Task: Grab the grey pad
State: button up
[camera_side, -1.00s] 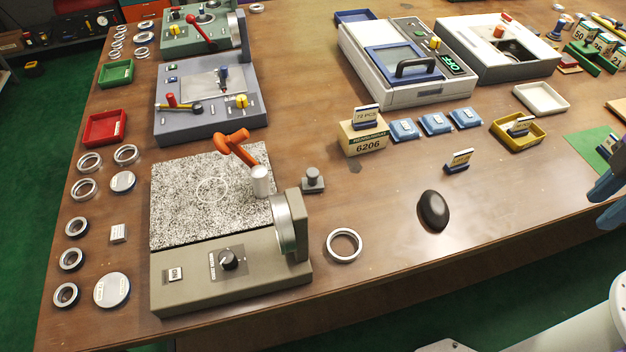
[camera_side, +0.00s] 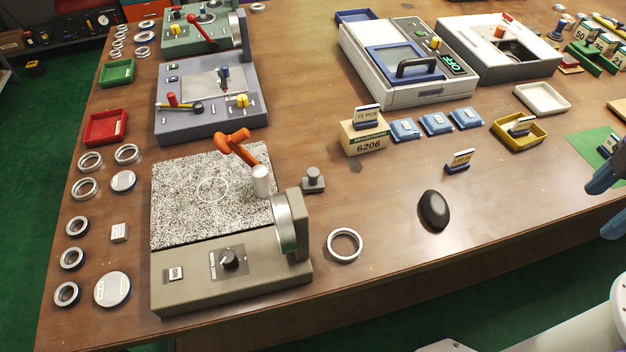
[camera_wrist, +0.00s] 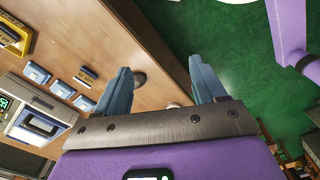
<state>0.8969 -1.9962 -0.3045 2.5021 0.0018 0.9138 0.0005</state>
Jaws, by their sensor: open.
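A dark, smooth oval piece (camera_side: 434,210) lies flat on the table near its front edge, right of centre in the side view. A small light grey square block (camera_side: 119,232) lies at the far left. I cannot tell for certain which one is the grey pad. My gripper (camera_wrist: 160,68) is open and empty, its two blue fingers spread apart. In the side view the fingers (camera_side: 606,198) show at the right edge, well to the right of the oval piece. A dark round shape (camera_wrist: 139,80) shows beyond the left finger in the wrist view, partly hidden.
A metal ring (camera_side: 344,245) lies left of the oval piece, beside a grey machine (camera_side: 195,285) with a speckled plate (camera_side: 185,215). A small sign (camera_side: 459,161), blue blocks (camera_side: 437,123) and a yellow tray (camera_side: 520,132) stand behind. The table around the oval piece is clear.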

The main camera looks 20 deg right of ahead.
jog(key=w+a+f+m+g+y, duration=0.3)
jog(key=w+a+m+g+y, duration=0.15)
jog(key=a+m, duration=0.45)
jog(key=w+a+f+m+g+y, duration=0.35)
jog(key=w+a+m, duration=0.25)
jog(key=a+m, duration=0.25)
jog(key=m+t+y, duration=0.4)
jog(key=m+t, duration=0.8)
jog(key=m, duration=0.5)
send_near(318, 178)
jog(key=shift+n, duration=0.25)
jog(key=x, duration=0.5)
jog(key=shift+a+r, duration=0.1)
jog(key=shift+a, duration=0.35)
jog(key=shift+x, duration=2.7)
